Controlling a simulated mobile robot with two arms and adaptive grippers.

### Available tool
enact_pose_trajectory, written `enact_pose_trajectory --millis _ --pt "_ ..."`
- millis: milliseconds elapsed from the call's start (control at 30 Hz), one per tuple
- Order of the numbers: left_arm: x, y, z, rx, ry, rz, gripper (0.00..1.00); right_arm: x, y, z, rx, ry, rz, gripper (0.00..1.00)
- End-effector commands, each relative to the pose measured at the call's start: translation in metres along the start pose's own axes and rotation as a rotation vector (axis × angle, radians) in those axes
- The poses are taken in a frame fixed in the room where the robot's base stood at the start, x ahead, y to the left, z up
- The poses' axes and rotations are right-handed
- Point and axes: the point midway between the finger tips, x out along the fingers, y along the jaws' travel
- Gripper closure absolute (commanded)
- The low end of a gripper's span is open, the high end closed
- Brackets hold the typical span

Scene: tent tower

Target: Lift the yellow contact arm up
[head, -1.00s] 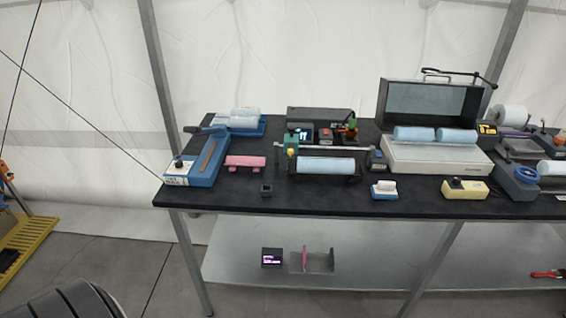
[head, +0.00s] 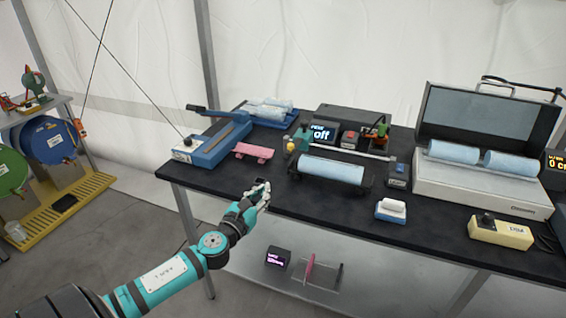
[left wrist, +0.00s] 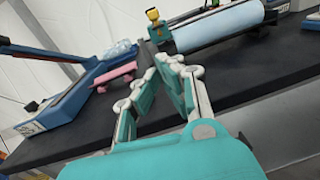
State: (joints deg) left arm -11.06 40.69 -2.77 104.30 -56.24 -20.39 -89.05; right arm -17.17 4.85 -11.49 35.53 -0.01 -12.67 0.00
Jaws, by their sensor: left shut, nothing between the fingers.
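A yellow knob (head: 290,146), which looks like the contact arm's end, stands beside a teal block (head: 304,138) at the left end of a blue roll (head: 330,169) in a black cradle. In the left wrist view the yellow knob (left wrist: 153,14) is at the top, above the teal block (left wrist: 158,33), beyond the fingertips. My left gripper (head: 262,189) is at the table's front edge, nearer me than the knob and apart from it. Its fingers (left wrist: 163,62) are shut with nothing held. My right gripper is not in view.
A pink stand (head: 254,151) and a blue lever device (head: 210,142) are to the left. A blue-and-white block (head: 391,210) is to the right.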

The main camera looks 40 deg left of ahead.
Motion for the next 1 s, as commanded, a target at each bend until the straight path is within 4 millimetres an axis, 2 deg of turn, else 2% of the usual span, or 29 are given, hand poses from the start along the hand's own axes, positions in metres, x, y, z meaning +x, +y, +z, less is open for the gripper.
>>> enact_pose_trajectory --millis 233,467,933,1000 --pt "0.0 0.0 0.001 0.001 -0.001 0.0 1.0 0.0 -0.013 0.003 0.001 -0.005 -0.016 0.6" --pt "0.013 0.001 0.002 -0.002 -0.002 0.003 1.0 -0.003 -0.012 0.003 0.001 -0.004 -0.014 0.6" --pt "0.102 0.0 0.001 -0.005 -0.001 0.003 1.0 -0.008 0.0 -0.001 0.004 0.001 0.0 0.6" --pt "0.111 0.001 0.015 -0.004 -0.002 0.001 1.0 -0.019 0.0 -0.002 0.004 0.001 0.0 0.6"
